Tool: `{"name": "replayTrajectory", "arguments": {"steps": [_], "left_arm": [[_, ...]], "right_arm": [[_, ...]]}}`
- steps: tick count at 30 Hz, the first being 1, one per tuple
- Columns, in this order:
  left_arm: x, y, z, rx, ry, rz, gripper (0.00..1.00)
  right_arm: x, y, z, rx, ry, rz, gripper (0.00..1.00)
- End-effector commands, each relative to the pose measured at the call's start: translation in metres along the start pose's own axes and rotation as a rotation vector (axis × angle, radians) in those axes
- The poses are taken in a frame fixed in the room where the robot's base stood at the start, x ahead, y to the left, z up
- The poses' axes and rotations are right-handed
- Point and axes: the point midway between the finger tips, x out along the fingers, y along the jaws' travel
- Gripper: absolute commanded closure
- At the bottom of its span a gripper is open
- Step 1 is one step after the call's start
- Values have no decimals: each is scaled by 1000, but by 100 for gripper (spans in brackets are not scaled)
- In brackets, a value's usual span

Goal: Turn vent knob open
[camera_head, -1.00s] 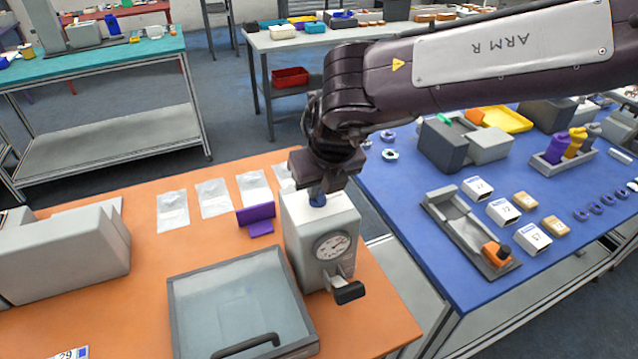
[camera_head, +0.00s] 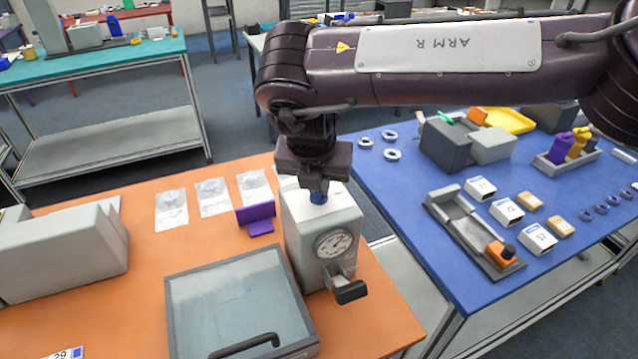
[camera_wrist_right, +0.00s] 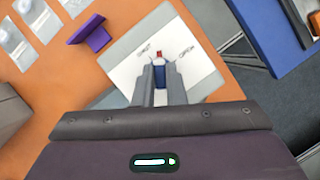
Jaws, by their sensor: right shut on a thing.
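The vent knob (camera_head: 318,197) is small and blue and stands on top of a white box-shaped unit (camera_head: 300,240) with a round gauge (camera_head: 333,243) on its front. In the right wrist view the knob (camera_wrist_right: 159,76) sits between my fingers, with a red mark at its far end. Lettering on the unit's top (camera_wrist_right: 188,85) shows on both sides of the knob; the right word looks like OPEN. The red mark points between the two words. My right gripper (camera_head: 318,190) comes from above and is shut on the knob. My left gripper is not in view.
A glass-lidded chamber (camera_head: 240,305) with a dark handle lies left of the unit. A purple bracket (camera_head: 257,217) and several clear pouches (camera_head: 213,196) are behind it. A black-tipped lever (camera_head: 350,291) sticks out of the unit's front. A blue table (camera_head: 400,210) stands to the right.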

Motion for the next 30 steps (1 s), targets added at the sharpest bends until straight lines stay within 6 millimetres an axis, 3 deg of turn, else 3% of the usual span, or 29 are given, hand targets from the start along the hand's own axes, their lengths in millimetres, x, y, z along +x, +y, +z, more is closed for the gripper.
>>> {"name": "replayTrajectory", "arguments": {"steps": [8, 21, 30], "left_arm": [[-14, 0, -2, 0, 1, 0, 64], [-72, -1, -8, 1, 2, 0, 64], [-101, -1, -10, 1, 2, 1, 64]], "right_arm": [[-4, 3, 2, 243, -3, -101, 100], [-7, 5, 5, 620, -5, -257, 100], [-4, 6, 5, 815, -5, -335, 100]]}}
